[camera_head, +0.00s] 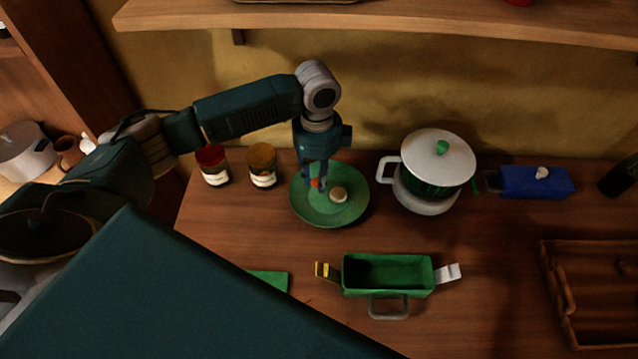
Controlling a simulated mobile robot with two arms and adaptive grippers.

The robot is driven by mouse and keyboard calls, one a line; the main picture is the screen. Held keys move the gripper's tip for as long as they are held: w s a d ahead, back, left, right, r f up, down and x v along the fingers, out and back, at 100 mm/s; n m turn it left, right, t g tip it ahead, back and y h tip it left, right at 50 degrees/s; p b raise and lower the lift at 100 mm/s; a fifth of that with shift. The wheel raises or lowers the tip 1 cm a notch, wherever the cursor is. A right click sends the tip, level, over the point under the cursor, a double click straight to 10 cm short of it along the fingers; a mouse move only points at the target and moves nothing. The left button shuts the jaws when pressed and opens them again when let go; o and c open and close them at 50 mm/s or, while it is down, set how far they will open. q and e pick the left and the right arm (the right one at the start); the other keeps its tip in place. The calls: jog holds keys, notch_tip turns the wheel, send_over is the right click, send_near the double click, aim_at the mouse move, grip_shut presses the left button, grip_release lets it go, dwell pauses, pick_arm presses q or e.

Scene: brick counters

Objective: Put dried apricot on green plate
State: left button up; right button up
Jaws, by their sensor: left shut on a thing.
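The green plate (347,213) lies on the wooden counter left of centre. A small round tan item (338,194) rests on it. My left gripper (316,188) points down over the left part of the plate. Its fingers are closed around a small orange-red piece (316,183), which looks like the dried apricot. The fingers hide most of that piece, and I cannot tell whether it touches the plate. My right gripper is not in view.
Two jars (214,166) (262,165) stand left of the plate. A white-lidded pot (438,160) stands to its right, and a blue box (536,182) farther right. A green tray with handles (388,290) is in front. A wooden crate (560,300) is at the right edge.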

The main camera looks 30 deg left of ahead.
aim_at(318, 195)
pick_arm(q)
jog(key=shift+f, duration=0.4)
notch_tip(318, 195, down, 3)
jog(key=shift+w+f+p, duration=0.1)
jog(key=shift+f+p, duration=0.05)
jog(key=shift+p, duration=0.3)
jog(key=shift+f, duration=0.45)
jog(key=o, duration=0.8)
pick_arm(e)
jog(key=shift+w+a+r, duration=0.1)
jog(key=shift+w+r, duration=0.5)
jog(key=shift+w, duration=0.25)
